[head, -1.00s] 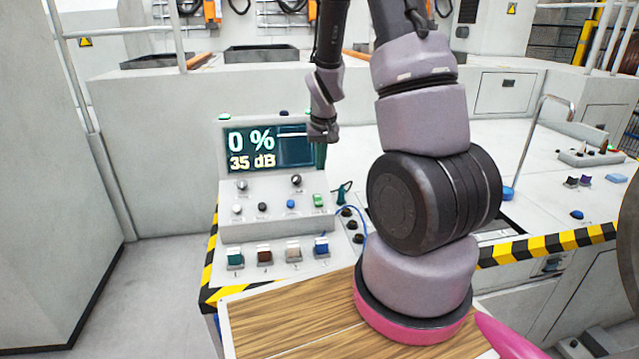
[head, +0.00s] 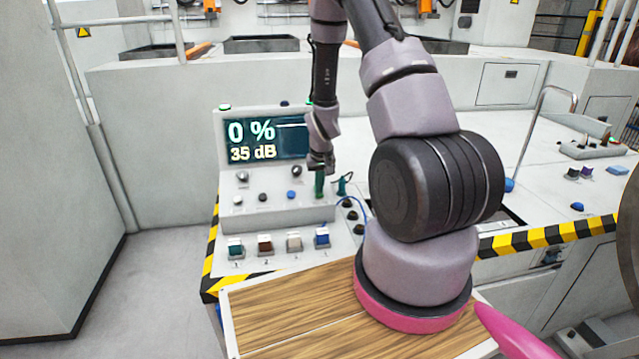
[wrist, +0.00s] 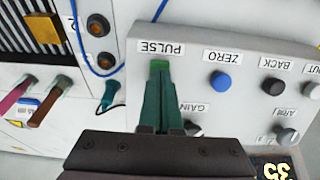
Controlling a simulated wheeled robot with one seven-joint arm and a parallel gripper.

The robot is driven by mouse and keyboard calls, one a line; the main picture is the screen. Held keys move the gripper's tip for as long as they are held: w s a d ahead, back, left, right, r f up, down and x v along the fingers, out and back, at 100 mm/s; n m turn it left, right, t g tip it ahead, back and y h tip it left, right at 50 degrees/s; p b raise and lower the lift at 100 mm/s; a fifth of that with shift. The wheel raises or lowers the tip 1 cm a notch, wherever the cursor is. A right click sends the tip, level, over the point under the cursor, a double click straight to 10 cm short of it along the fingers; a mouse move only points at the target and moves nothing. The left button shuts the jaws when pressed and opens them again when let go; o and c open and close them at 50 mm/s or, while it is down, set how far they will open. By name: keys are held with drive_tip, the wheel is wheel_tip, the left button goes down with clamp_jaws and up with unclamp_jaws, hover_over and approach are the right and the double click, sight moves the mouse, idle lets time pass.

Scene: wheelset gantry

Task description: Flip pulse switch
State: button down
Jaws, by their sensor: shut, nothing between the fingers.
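The green pulse switch (wrist: 159,66) sits under the PULSE label on the grey sloped panel in the wrist view. My gripper (wrist: 163,80) is shut, with its green fingertips right at the switch and covering part of it; I cannot tell whether they touch. In the head view my gripper (head: 319,192) points down at the right end of the console's knob row and hides the switch there. The console display (head: 264,140) reads 0 % and 35 dB.
A blue ZERO knob (wrist: 220,81) and a black BACK knob (wrist: 272,86) stand beside the switch. A teal plug (wrist: 110,94) with a cable is close on the other side. Several coloured rocker switches (head: 293,242) line the console's front.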

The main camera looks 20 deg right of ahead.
drive_tip(key=shift+s+f+t, duration=0.2)
drive_tip(key=shift+f+t, duration=0.15)
drive_tip(key=shift+t, duration=0.05)
drive_tip(key=shift+w, duration=0.1)
drive_tip(key=shift+w+r, duration=0.1)
